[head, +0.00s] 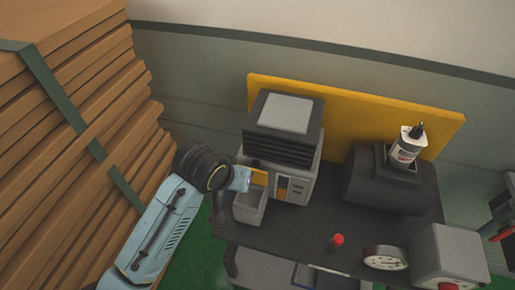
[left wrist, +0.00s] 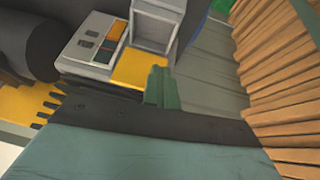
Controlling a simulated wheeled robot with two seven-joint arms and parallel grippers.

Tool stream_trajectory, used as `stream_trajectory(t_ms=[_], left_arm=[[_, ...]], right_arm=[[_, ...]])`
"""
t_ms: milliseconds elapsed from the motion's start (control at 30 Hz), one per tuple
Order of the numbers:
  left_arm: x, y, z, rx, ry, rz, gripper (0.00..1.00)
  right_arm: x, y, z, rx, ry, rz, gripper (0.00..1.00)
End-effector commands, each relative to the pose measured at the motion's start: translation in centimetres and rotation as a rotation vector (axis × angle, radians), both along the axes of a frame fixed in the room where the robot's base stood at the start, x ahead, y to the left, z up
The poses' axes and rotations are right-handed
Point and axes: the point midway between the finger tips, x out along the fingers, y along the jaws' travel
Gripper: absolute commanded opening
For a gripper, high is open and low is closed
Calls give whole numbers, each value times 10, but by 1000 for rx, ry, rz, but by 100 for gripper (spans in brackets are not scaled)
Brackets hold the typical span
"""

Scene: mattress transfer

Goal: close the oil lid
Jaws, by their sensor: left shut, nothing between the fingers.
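A small grey open box (head: 250,208) sits on the front left of the machine. A yellow flap (head: 259,177), which looks like the oil lid, stands at the box's back edge. In the left wrist view the yellow flap (left wrist: 143,70) and the open box (left wrist: 158,24) lie just ahead of the fingers. My left gripper (head: 243,180) is by the flap; its green fingers (left wrist: 160,86) are shut with nothing between them. They overlap the flap's edge in the wrist view; I cannot tell whether they touch. My right gripper is not in view.
A vented dark-topped unit (head: 283,125) rises behind the box. A white bottle (head: 405,152) stands on a black tank (head: 385,185). A red knob (head: 337,241) and a gauge (head: 384,258) are at the front. Stacked brown boards (head: 70,130) stand close on the left.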

Motion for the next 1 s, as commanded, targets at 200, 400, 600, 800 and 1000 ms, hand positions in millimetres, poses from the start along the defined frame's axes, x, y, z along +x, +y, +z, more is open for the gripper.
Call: stream_trajectory(t_ms=[200,400,600,800,1000], left_arm=[[22,-31,75,45,-75,-38,0],[27,-39,91,67,-93,-41,0],[40,-44,67,68,-90,-41,0],[59,-50,35,68,-91,-40,0],[70,-54,15,67,-92,-41,0]], right_arm=[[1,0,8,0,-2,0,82],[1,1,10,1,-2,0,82],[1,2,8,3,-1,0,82],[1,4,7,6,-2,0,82],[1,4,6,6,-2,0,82]])
